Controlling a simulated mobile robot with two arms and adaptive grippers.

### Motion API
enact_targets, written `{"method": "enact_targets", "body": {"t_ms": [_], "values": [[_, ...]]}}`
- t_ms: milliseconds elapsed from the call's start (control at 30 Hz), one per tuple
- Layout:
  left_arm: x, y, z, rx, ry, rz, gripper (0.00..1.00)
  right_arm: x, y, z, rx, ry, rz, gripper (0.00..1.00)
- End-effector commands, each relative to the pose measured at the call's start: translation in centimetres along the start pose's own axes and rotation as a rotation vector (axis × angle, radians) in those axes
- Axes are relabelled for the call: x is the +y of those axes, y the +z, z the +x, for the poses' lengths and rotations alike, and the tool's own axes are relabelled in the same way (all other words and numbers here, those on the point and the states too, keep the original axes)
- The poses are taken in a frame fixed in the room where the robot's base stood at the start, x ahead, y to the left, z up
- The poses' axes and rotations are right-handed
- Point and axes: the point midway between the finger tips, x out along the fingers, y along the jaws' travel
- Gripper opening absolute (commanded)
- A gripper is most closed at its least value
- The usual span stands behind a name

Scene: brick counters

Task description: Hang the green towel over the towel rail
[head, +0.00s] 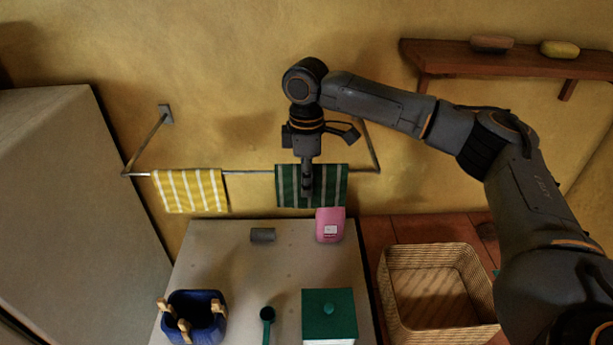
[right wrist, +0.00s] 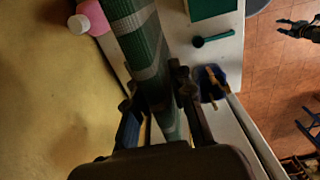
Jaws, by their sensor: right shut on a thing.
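The green towel (head: 335,187) with pale stripes hangs at the right part of the towel rail (head: 250,172). Its top edge shows slightly above the rail line; I cannot tell whether it drapes over the rail or hangs in front. My right gripper (head: 307,190) points down at the towel's middle and is shut on it. In the right wrist view the towel (right wrist: 138,35) runs between the fingers (right wrist: 158,95). My left gripper (right wrist: 288,26) shows small and far off at that view's upper right, its fingers apart and empty; it is outside the head view.
A yellow striped towel (head: 190,191) hangs on the rail's left part. Below stand a pink bottle (head: 330,226), a grey cylinder (head: 263,235), a blue container (head: 194,318), a green box (head: 329,313) and a wicker basket (head: 388,287). A wooden shelf (head: 500,61) is upper right.

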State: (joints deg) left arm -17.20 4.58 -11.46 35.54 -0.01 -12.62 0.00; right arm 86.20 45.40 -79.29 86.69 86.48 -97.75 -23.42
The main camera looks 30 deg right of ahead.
Motion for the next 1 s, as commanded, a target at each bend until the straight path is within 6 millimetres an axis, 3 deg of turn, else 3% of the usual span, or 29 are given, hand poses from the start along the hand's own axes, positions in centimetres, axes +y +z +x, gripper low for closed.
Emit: {"method": "enact_targets", "body": {"t_ms": [467, 500, 600, 833, 933, 1000], "values": [[-0.01, 0.0, 0.03, 0.0, 0.0, 0.0, 0.4, -0.02, 0.0, 0.49, 0.001, 0.0, 0.0, 0.0], [0.0, 0.0, 0.03, 0.0, 0.0, 0.0, 0.4, -0.02, 0.0, 0.49, 0.001, 0.0, 0.0, 0.28], [-0.01, 0.0, 0.04, 0.0, 0.0, 0.0, 0.4, -0.02, 0.0, 0.49, 0.001, 0.0, 0.0, 0.49], [-0.01, 0.0, 0.04, 0.0, 0.0, 0.0, 0.4, -0.01, 0.0, 0.49, 0.001, 0.0, 0.0, 0.49], [-0.01, 0.0, 0.04, 0.0, 0.0, 0.0, 0.4, -0.02, 0.0, 0.5, 0.0, 0.0, 0.0, 0.68], [-0.01, 0.0, 0.04, 0.0, 0.0, 0.0, 0.4, -0.02, 0.0, 0.5, 0.0, 0.0, 0.0, 0.68]]}}
